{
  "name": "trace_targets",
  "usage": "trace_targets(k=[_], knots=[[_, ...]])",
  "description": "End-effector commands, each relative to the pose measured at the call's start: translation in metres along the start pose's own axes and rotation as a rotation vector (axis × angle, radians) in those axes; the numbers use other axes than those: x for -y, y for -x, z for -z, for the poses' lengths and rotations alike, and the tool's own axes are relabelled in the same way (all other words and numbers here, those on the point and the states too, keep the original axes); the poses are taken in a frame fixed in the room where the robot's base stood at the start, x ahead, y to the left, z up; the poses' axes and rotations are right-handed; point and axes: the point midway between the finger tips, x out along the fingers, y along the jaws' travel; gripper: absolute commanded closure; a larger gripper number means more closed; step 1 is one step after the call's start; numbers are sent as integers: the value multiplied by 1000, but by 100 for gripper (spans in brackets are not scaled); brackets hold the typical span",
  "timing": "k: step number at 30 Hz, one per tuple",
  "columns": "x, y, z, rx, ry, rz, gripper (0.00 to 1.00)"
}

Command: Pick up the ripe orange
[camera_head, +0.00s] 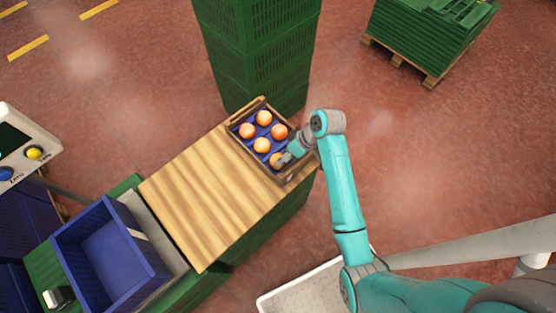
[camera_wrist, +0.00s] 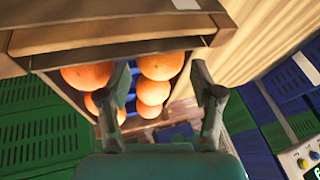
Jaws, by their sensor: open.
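Several oranges lie in a wooden crate (camera_head: 243,118) with a blue lining, on the far right end of the wooden tabletop (camera_head: 205,195). They are all similar in colour, so I cannot tell which one is the ripe orange. My gripper (camera_head: 285,158) is at the crate's near right corner, partly covering one orange (camera_head: 277,160). In the wrist view my gripper (camera_wrist: 160,70) is open, its two fingers apart. An orange (camera_wrist: 160,66) shows between the fingertips, with others behind it and to the left. Nothing is held.
An empty blue bin (camera_head: 150,262) stands at the lower left, beside the table. A tall stack of green crates (camera_head: 258,50) rises behind the wooden crate. A control panel (camera_head: 25,148) is at the left edge. Much of the tabletop is bare.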

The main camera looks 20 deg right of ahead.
Motion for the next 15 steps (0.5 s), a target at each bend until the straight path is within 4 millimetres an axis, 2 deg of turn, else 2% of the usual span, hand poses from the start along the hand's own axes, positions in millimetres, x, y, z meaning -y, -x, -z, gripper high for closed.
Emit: trace_targets(k=[6,15], knots=[[0,-30,-3,2,1,2,34],[0,-38,-2,0,1,1,34]])
